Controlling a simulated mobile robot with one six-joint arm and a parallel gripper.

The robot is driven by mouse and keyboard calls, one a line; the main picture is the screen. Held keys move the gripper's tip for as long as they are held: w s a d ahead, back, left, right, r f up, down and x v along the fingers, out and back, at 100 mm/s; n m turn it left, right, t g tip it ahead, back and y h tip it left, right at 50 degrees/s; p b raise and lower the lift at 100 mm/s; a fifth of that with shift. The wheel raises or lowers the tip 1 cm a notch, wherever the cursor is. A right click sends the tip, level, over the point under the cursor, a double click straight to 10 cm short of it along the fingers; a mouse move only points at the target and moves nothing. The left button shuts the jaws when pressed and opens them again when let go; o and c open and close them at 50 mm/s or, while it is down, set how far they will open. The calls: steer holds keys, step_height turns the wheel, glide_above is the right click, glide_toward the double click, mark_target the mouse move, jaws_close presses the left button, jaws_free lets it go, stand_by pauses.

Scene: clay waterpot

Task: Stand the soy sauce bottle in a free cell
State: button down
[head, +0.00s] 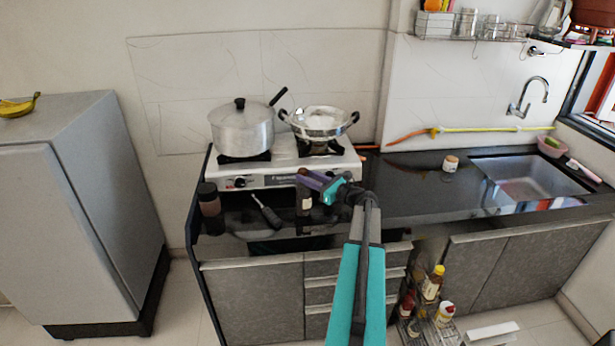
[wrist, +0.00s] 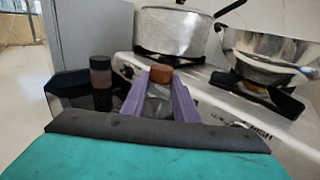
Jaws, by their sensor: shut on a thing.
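A dark bottle with a pale label, which I take to be the soy sauce bottle (head: 305,203), is upright at the counter's front part, just before the stove. My gripper (head: 313,181) is shut on its upper part from the right. In the wrist view its brown cap (wrist: 161,74) shows between the purple fingers of my gripper (wrist: 160,100). I cannot tell whether its base touches the counter. A wire rack (head: 424,329) stands on the floor below the counter, holding several bottles. Its cells are too small to tell which are free.
A dark-capped jar (head: 209,199) stands left on the counter (head: 400,205); it also shows in the wrist view (wrist: 101,72). A black-handled utensil (head: 265,211) lies between. The stove (head: 285,164) bears a pot (head: 242,130) and a pan (head: 319,123). Counter right of my arm is mostly clear.

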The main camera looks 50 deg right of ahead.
steer(key=shift+f, duration=0.2)
stand_by(0.3)
steer(key=c, duration=1.4)
jaws_free()
steer(key=shift+s+r, duration=0.1)
steer(key=s+b, duration=0.1)
steer(key=s, duration=0.3)
steer(key=s+b, duration=0.1)
steer(key=s, duration=0.3)
steer(key=s+d+b, duration=0.1)
steer(key=s, duration=0.2)
steer(key=shift+s, duration=0.4)
